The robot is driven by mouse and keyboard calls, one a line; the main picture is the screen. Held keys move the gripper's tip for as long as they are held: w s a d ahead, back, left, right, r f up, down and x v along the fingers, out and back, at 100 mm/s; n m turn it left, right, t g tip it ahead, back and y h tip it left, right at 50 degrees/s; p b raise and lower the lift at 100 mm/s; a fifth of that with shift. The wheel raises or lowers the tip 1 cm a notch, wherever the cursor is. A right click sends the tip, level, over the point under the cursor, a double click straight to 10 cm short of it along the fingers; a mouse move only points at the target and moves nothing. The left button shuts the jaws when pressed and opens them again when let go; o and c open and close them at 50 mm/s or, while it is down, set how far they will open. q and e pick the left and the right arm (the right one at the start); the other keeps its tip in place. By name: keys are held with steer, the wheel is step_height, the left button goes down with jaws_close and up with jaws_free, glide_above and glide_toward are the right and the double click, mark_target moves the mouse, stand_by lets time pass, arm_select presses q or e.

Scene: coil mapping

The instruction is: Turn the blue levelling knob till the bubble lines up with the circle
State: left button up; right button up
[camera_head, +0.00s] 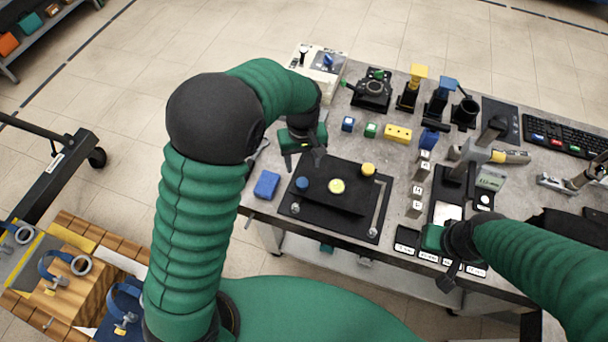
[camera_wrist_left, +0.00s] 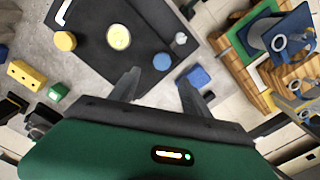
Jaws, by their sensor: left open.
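The levelling plate (camera_head: 330,208) is black and lies near the table's left end. On it are the blue levelling knob (camera_head: 302,183), a yellow knob (camera_head: 368,169) and the round yellow-green bubble level (camera_head: 337,186) between them. The bubble is too small to place against the circle. My left gripper (camera_head: 303,163) is open and empty, above and just behind the blue knob. In the left wrist view the blue knob (camera_wrist_left: 162,61) shows just beyond the gap between the open fingers (camera_wrist_left: 158,78). My right gripper (camera_head: 449,277) is at the table's front edge; its finger gap is unclear.
A blue block (camera_head: 266,185) lies just left of the plate. Small blue, green and yellow blocks (camera_head: 398,134) lie behind it. Labelled weights, a scale (camera_head: 448,211), several stands and a keyboard (camera_head: 565,135) fill the right side.

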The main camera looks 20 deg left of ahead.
mark_target(302, 181)
arm_select(q)
steer(key=f, duration=0.8)
steer(key=shift+s+a+f, duration=0.1)
steer(key=shift+s+f, duration=0.05)
steer(key=shift+s, duration=0.15)
steer(key=shift+w+f, duration=0.15)
steer(key=shift+f, duration=0.1)
steer(key=shift+r, duration=0.1)
steer(key=c, duration=0.4)
jaws_close()
